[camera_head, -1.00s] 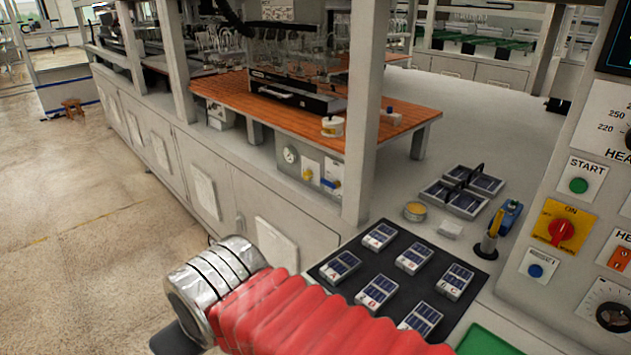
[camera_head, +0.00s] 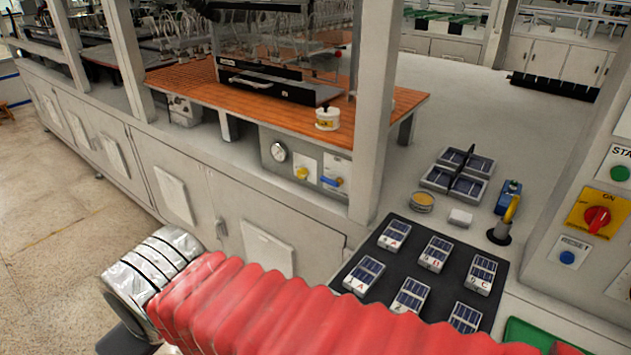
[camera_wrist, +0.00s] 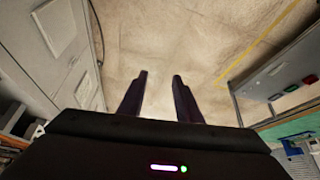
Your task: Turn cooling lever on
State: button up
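Below the orange slatted table is a small panel with a round gauge (camera_head: 278,151), a yellow lever (camera_head: 302,172) and a blue lever (camera_head: 332,181). The blue lever lies roughly level on its white plate. Their labels are too small to read, so I cannot tell which one is the cooling lever. My gripper (camera_wrist: 160,75) is open and empty in the wrist view, its two dark fingers apart over bare floor. In the head view my red-sleeved arm crosses the bottom, well apart from the levers, and the fingers do not show there.
A black mat (camera_head: 393,285) with several small solar tiles lies on the counter. A control panel with a red rotary switch (camera_head: 597,219) stands at the right. A grey post (camera_head: 372,120) rises just right of the levers. Open floor (camera_head: 60,240) lies at the left.

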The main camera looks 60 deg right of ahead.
jog(key=shift+w+a, duration=0.15)
jog(key=shift+w, duration=0.15)
